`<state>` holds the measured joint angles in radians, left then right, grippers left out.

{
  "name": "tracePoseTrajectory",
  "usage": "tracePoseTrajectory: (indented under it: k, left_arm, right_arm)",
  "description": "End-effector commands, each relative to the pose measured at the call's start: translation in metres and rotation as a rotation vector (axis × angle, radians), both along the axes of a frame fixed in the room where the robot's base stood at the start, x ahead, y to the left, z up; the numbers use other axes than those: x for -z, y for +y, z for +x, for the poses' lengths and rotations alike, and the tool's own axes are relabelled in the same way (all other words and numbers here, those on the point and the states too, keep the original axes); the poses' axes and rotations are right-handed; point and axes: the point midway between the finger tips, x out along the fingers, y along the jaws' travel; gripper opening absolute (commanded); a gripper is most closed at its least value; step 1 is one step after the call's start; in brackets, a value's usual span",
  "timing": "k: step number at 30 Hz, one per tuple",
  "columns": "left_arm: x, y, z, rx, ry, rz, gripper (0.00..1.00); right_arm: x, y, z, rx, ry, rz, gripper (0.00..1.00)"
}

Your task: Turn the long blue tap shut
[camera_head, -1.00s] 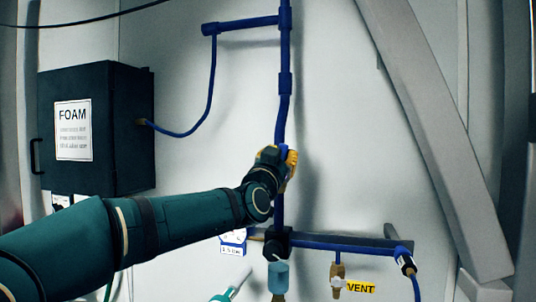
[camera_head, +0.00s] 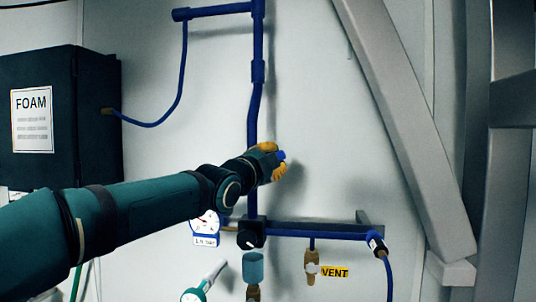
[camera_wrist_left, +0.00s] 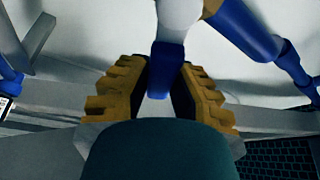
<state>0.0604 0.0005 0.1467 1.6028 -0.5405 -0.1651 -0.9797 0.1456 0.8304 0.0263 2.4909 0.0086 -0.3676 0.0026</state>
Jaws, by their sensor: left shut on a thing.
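The long blue tap's handle shows in the head view as a short blue end (camera_head: 281,155) poking out of my left gripper (camera_head: 270,161), to the right of the vertical blue pipe (camera_head: 256,105). My left gripper's yellow fingers are shut around the handle. In the left wrist view the blue handle (camera_wrist_left: 166,68) lies between the two yellow fingers of the left gripper (camera_wrist_left: 163,90), below a pale rounded part (camera_wrist_left: 180,12). The gripper and forearm hide the tap's joint with the pipe in the head view. My right gripper is not in view.
A black FOAM box (camera_head: 90,120) is at left. Below my arm are a pressure gauge (camera_head: 206,223), a horizontal blue pipe (camera_head: 320,233) and a brass vent tap (camera_head: 312,266). A grey slanted beam (camera_head: 405,130) stands at right. The wall between pipe and beam is clear.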

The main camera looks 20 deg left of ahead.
Motion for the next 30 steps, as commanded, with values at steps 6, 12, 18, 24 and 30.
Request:
tracePoseTrajectory:
  k: [6,12,18,24,30]
  left_arm:
    - [0.009,-0.005,0.001,0.002,0.046,0.179,0.0]
    - [0.018,-0.006,0.002,0.001,0.076,0.306,0.0]
    - [0.025,-0.006,0.002,0.001,0.096,0.386,0.0]
    - [0.028,-0.006,0.002,0.001,0.104,0.423,0.0]
    - [0.029,-0.006,0.002,0.001,0.107,0.431,0.0]
  right_arm:
    - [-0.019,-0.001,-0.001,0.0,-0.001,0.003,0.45]
    - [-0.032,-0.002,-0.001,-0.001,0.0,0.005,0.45]
    - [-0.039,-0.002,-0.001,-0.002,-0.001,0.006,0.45]
    - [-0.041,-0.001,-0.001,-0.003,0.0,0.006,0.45]
    - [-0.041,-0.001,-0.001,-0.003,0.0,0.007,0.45]
